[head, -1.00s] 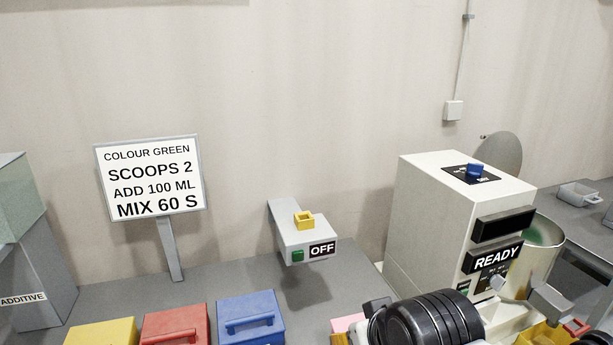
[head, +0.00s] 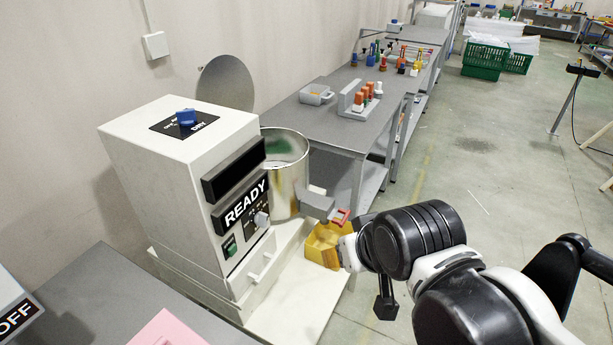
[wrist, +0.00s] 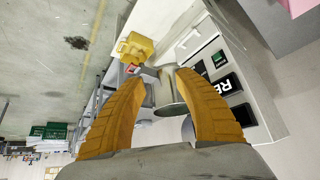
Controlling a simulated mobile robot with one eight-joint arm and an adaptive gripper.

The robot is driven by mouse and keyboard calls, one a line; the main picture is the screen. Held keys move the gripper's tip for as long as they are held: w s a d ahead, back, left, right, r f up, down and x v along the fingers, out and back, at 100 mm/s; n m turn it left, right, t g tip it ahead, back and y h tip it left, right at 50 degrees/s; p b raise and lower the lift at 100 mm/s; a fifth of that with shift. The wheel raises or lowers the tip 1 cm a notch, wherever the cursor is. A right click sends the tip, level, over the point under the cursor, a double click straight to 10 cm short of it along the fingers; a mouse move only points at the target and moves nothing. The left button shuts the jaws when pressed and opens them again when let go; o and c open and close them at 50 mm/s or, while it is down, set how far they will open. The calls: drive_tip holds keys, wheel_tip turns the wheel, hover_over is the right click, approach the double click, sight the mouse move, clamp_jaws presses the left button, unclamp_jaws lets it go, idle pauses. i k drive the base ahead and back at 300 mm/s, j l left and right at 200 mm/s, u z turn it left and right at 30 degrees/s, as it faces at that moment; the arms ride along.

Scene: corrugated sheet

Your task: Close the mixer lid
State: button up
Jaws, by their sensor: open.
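The mixer (head: 175,190) is a white box with a READY display and a blue knob on top. A metal bowl (head: 290,185) with green inside stands at its right side. The lid, a round grey disc (head: 226,82), stands raised behind the bowl, clear of its mouth; the mixer hides its lower left part. My gripper (wrist: 160,78) shows two tan fingers spread apart and empty in the wrist view. The bowl (wrist: 168,95) appears beyond them. In the head view my arm reaches in from the right, ending near the bowl's front right, below the lid.
A yellow container (head: 322,240) sits by a grey spout (head: 315,203) and red handle, close to my gripper. A grey bench (head: 340,125) with small items stands behind the bowl. Open floor (head: 480,170) lies to the right.

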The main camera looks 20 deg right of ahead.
sight(225, 80)
drive_tip(key=i+l, duration=0.3)
drive_tip(key=i+l+u, duration=0.1)
drive_tip(key=i+l, duration=0.15)
drive_tip(key=l, duration=0.2)
drive_tip(key=i+l, duration=0.25)
drive_tip(key=l, duration=0.2)
drive_tip(key=i+l+u, duration=0.1)
drive_tip(key=i+l, duration=0.2)
drive_tip(key=l, duration=0.1)
